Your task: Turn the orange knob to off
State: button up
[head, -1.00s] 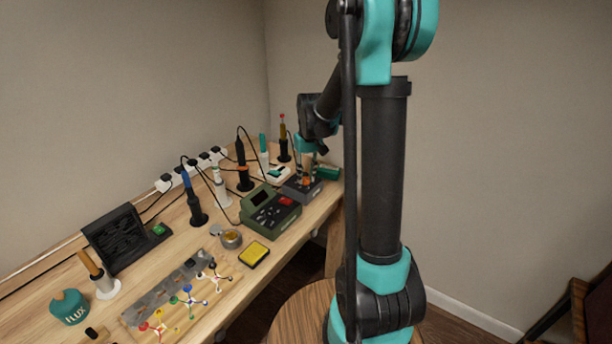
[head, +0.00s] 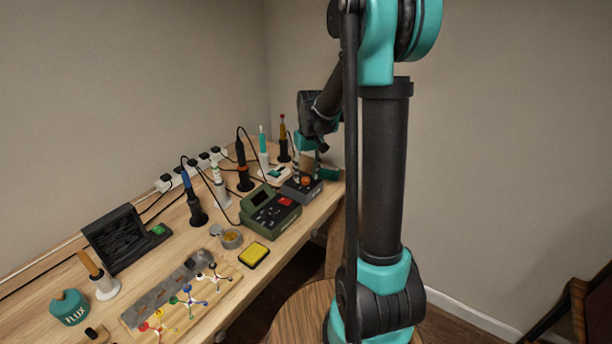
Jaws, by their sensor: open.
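The orange knob (head: 306,181) sits on top of a small dark grey box (head: 296,193) near the far right end of the bench. My gripper (head: 308,170) points down just above and behind the knob. It is open with nothing seen between its fingers. The fingers are small and partly dark here, and I cannot tell whether they touch the knob. The knob's pointer or marks are too small to read.
A green device with a red button (head: 270,210) stands left of the grey box. Several tools in stands, such as an orange-banded iron (head: 241,165), line the back. A yellow pad (head: 253,255) lies near the front edge of the wooden bench (head: 205,237).

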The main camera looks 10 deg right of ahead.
aim_at(308, 178)
notch_tip(308, 178, up, 11)
jog(key=shift+d, duration=0.35)
